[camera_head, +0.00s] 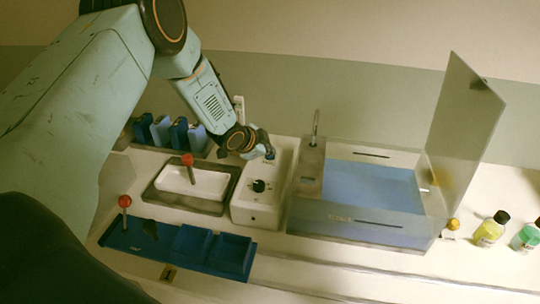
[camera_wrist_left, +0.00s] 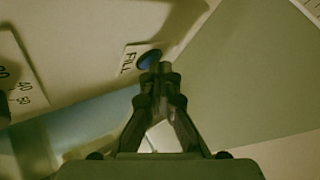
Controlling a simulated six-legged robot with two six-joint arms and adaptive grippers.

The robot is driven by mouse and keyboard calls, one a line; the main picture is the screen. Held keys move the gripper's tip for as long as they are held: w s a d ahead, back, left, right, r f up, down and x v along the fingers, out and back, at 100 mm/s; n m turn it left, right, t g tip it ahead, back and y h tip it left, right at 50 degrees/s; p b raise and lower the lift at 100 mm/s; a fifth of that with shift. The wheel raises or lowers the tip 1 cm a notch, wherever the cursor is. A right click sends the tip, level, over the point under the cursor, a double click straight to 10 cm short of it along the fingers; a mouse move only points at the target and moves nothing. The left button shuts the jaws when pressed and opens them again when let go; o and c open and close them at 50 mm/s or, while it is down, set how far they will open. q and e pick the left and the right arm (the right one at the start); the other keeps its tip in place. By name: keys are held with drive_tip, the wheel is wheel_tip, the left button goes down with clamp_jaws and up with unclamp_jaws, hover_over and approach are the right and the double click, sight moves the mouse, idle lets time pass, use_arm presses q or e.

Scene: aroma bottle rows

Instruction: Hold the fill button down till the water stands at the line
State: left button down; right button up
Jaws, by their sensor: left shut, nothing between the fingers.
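The blue fill button (camera_wrist_left: 149,59) sits beside the word FILL on the white control box (camera_head: 259,212). My left gripper (camera_wrist_left: 161,69) is shut and empty. Its fingertips are at the button's lower right edge in the wrist view; whether they touch or press it I cannot tell. In the head view the left gripper (camera_head: 267,151) reaches the back of the box. The clear tank (camera_head: 308,214) to the right holds blue water (camera_head: 370,186). Dark marks show on its front and back walls; the water level against them is unclear. My right gripper is out of view.
A clear panel (camera_head: 462,130) stands up at the tank's right. Bottles, one yellow (camera_head: 488,232) and one green (camera_head: 526,238), stand farther right. A white tray (camera_head: 196,184) and a blue tray (camera_head: 150,239) lie left of the box. A black knob (camera_head: 259,186) is on the box.

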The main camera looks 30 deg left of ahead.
sight(268, 157)
use_arm(q)
drive_tip(key=shift+r+p, duration=0.7)
drive_tip(key=shift+r, duration=0.1)
drive_tip(key=shift+r, duration=0.1)
wheel_tip(268, 157, up, 5)
drive_tip(key=p, duration=0.4)
idle(0.5)
